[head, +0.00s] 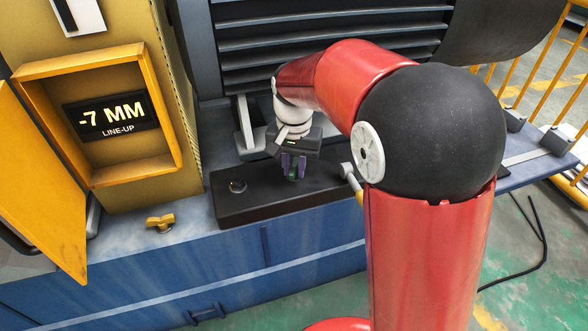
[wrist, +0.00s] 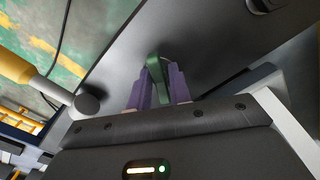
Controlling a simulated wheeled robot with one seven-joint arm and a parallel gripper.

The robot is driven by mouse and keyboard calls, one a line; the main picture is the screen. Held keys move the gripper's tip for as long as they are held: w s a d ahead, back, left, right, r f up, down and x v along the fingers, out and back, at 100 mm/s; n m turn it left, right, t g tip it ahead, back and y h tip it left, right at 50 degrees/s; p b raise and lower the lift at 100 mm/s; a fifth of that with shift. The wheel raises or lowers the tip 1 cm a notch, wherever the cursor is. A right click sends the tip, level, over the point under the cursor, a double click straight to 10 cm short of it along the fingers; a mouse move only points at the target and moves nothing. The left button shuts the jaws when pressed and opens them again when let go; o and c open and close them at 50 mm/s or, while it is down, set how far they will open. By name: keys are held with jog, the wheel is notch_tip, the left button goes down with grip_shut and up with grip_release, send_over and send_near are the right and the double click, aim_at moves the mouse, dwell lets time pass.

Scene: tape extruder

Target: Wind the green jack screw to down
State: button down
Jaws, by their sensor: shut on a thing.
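My gripper (head: 293,168) is on the dark block (head: 250,207) under the black louvred housing, and points down at it. In the wrist view its purple fingers (wrist: 158,88) are shut on a green piece (wrist: 156,66), the green jack screw's handle, which stands up from the dark block's face. In the head view only a little green shows between the fingers; the rest of the screw is hidden by them. A display (head: 112,116) on the yellow cabinet reads "-7 MM" over "LINE-UP".
A round dark knob (head: 237,186) sits on the block's left part. A yellow wing knob (head: 160,222) is on the blue bench. A round-ended lever (head: 347,171) stands close right of my gripper. A yellow door (head: 40,180) hangs open at left.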

jog(key=n, duration=0.4)
jog(key=shift+n+p, duration=0.35)
jog(key=shift+n, duration=0.05)
jog(key=shift+r+n+p, duration=0.1)
jog(key=shift+n+p, duration=0.2)
jog(key=shift+n, duration=2.1)
jog(key=n+p, duration=0.1)
jog(key=n, duration=0.2)
jog(key=shift+n, duration=0.9)
jog(key=shift+p, duration=0.35)
